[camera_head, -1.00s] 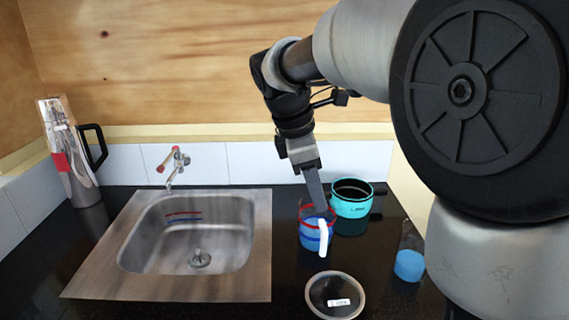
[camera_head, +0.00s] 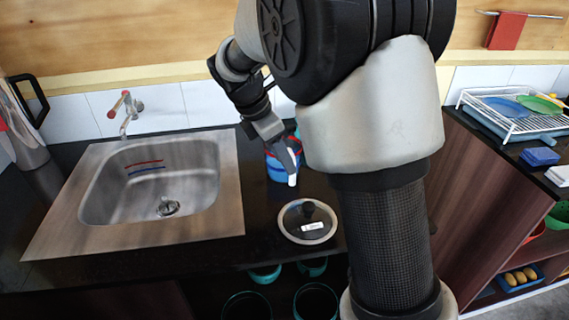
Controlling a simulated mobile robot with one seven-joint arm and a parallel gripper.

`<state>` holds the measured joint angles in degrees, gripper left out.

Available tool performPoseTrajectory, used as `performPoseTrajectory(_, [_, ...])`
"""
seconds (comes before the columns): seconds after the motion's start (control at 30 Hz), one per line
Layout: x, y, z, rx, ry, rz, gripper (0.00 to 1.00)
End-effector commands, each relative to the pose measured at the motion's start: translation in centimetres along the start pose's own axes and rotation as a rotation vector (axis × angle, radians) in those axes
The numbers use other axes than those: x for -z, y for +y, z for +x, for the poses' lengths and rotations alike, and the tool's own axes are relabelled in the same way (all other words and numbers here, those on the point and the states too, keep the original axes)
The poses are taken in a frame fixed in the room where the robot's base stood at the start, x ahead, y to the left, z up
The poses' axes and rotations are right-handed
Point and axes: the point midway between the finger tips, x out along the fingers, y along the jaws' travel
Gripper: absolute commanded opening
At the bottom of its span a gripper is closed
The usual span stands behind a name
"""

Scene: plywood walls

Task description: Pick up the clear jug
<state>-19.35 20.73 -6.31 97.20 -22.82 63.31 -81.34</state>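The jug (camera_head: 277,170) stands on the dark counter just right of the sink. It looks blue, with a red upper edge and a white handle facing me. My gripper (camera_head: 289,158) points down at the jug's top, with a grey finger over the rim by the handle. Whether the fingers are spread or touching the jug is too small to tell. My arm hides the jug's right side.
A steel sink (camera_head: 90,207) with a tap (camera_head: 126,110) lies left. A round lid (camera_head: 291,226) is in front of the jug. A steel flask (camera_head: 22,140) stands far left. A dish rack (camera_head: 500,108) is at right. Pots (camera_head: 316,299) sit below the counter.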

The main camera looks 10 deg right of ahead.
Motion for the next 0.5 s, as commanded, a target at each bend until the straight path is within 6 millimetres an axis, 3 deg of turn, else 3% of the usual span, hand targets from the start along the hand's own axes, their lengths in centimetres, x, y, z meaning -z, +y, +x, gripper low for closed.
performPoseTrajectory(0.3, [0.1,-0.1,4.3,0.002,0.0,0.001,0.36])
performPoseTrajectory(0.5, [0.1,-0.1,5.2,0.0,0.001,0.0,0.36])
